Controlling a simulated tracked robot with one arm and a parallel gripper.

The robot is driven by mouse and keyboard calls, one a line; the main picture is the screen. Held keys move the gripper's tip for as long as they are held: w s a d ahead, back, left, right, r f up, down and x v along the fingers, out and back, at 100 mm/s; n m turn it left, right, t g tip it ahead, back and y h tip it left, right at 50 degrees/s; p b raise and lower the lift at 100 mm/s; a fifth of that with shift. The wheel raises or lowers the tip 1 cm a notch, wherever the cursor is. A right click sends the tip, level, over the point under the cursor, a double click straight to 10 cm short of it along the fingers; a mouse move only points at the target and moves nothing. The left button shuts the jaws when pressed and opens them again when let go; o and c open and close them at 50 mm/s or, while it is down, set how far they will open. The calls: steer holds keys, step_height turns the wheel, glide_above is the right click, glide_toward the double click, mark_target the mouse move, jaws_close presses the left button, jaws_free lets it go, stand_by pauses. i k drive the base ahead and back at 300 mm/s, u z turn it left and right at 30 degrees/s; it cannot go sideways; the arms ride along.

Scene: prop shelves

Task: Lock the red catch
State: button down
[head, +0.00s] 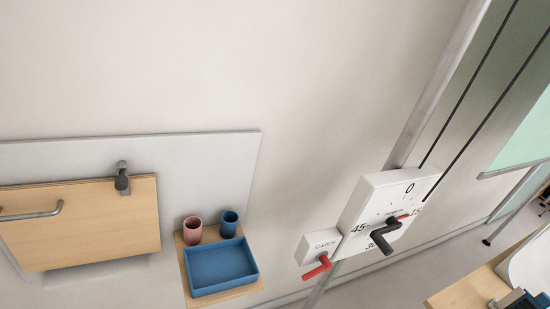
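The red catch (317,267) is a red lever on a small white box (318,247) labelled "CATCH", low and right of centre in the head view. The lever slants from upper right down to lower left. Just above and right of it is a larger white dial box (372,205) with numbers around it. A black crank handle (384,238) and a small red pointer are on the dial's face. The pointer lies near the 15. My gripper is not in view.
A wooden shelf holds a blue tray (254,269), a pink cup (193,229) and a blue cup (229,222). A wooden flap with a metal handle (32,214) and a dark latch (122,180) is at left. A metal post (440,80) and black cords rise above the dial. A wooden table (470,292) is at lower right.

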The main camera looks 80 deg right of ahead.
mark_target(327, 266)
steer(key=z, duration=0.05)
steer(key=k, duration=0.6)
steer(key=z, duration=1.4)
